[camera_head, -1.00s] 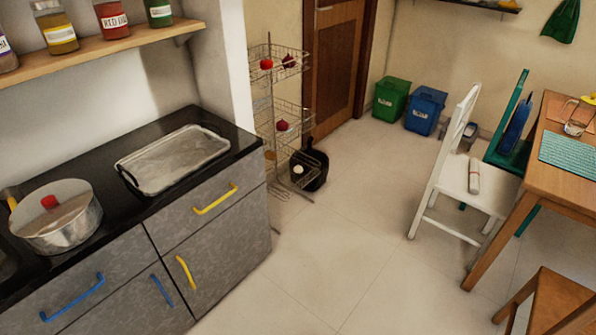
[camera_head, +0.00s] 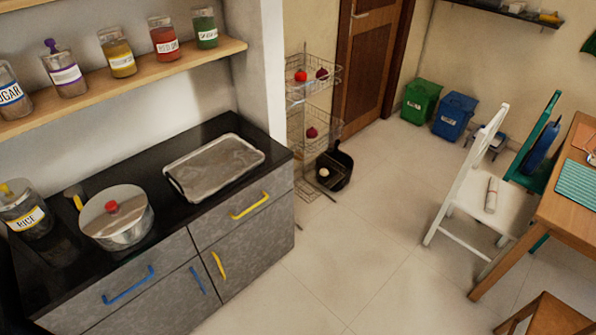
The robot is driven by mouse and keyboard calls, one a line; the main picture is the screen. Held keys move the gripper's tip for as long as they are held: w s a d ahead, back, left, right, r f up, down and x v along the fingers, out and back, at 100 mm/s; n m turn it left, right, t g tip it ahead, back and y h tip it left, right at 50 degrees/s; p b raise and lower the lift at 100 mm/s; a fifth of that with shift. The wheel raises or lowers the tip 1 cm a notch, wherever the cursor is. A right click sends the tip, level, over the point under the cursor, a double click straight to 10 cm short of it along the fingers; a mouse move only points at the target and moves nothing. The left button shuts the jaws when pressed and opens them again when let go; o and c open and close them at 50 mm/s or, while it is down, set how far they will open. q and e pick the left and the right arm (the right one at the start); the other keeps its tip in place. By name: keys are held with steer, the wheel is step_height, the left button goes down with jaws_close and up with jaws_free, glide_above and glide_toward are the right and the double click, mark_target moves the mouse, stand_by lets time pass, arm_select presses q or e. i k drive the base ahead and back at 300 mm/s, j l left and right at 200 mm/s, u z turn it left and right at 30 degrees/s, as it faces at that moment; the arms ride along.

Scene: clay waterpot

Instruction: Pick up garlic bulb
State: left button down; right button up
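A small pale round thing (camera_head: 323,172), which looks like the garlic bulb, shows low at the wire rack beside a black bin-like container; I cannot tell whether it lies in the rack or in the container. The tall wire rack (camera_head: 318,128) stands on the floor between the counter's end and the brown door. Red round produce (camera_head: 301,76) sits in its top basket, and a dark red bulb (camera_head: 312,132) lies in a lower basket. Neither of my grippers is in view.
A grey counter with a black top (camera_head: 250,120) runs along the left, bearing a metal tray (camera_head: 214,166) and a lidded pot (camera_head: 116,217). A white chair (camera_head: 487,198) and wooden table (camera_head: 575,225) stand at the right. Green and blue bins (camera_head: 454,115) stand at the back. The middle floor (camera_head: 375,245) is clear.

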mark_target(323, 173)
steer(key=i+l+u, duration=0.35)
steer(key=u, duration=0.15)
steer(key=i+l+u, duration=0.45)
steer(key=k, duration=0.1)
